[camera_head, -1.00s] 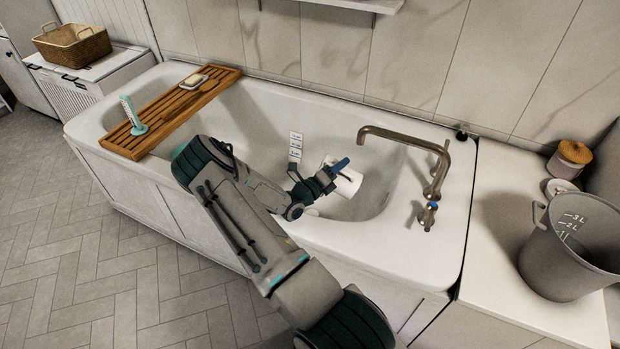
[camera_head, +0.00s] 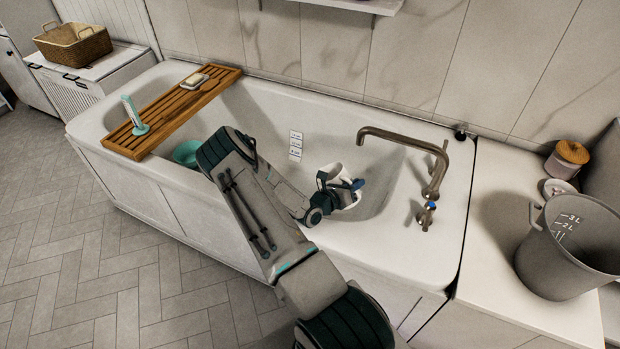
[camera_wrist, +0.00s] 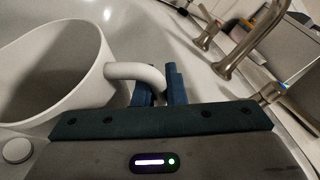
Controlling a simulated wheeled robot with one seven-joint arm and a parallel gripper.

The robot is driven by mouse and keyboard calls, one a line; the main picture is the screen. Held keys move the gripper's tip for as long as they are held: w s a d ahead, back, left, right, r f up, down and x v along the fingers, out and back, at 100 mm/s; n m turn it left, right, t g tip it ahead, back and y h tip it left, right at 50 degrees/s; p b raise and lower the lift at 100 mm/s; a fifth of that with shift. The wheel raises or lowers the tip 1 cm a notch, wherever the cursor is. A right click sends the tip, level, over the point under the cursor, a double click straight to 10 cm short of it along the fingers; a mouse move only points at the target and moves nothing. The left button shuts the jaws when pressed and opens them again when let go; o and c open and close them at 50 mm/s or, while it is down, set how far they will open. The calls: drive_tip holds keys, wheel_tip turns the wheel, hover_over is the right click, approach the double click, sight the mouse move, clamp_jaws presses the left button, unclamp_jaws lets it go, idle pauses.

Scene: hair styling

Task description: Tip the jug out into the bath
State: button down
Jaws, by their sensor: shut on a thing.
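A white jug (camera_head: 346,198) is inside the white bath (camera_head: 385,238), at the tap end, partly hidden by my gripper (camera_head: 356,185). In the wrist view the jug (camera_wrist: 75,75) shows large at left with its wide mouth open to the camera. My gripper (camera_wrist: 163,85) is shut on its handle, with the blue fingers on both sides. The jug looks empty where its inside shows, but its bottom is partly cut off by the picture edge. I cannot tell its exact tilt.
The tap (camera_head: 400,138) arches over the bath right of the jug. A wooden rack (camera_head: 175,110) spans the bath's left end, with a teal bowl (camera_head: 187,152) below it.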

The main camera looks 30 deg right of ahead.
drive_tip(key=shift+s+d+f+m, duration=0.2)
drive_tip(key=shift+s+f+m, duration=0.05)
drive_tip(key=shift+f+m, duration=0.05)
drive_tip(key=s+d+m+y+p, duration=0.1)
drive_tip(key=p, duration=0.1)
drive_tip(key=s+d+m+t+y+p, duration=0.1)
drive_tip(key=m+p, duration=0.1)
drive_tip(key=p, duration=0.1)
drive_tip(key=s+m+y+p, duration=0.1)
drive_tip(key=s+p, duration=0.1)
drive_tip(key=shift+d+r+t, duration=0.1)
drive_tip(key=shift+d+t, duration=0.3)
wheel_tip(320, 180, up, 4)
drive_tip(key=p, duration=0.3)
drive_tip(key=shift+p, duration=0.3)
idle(0.6)
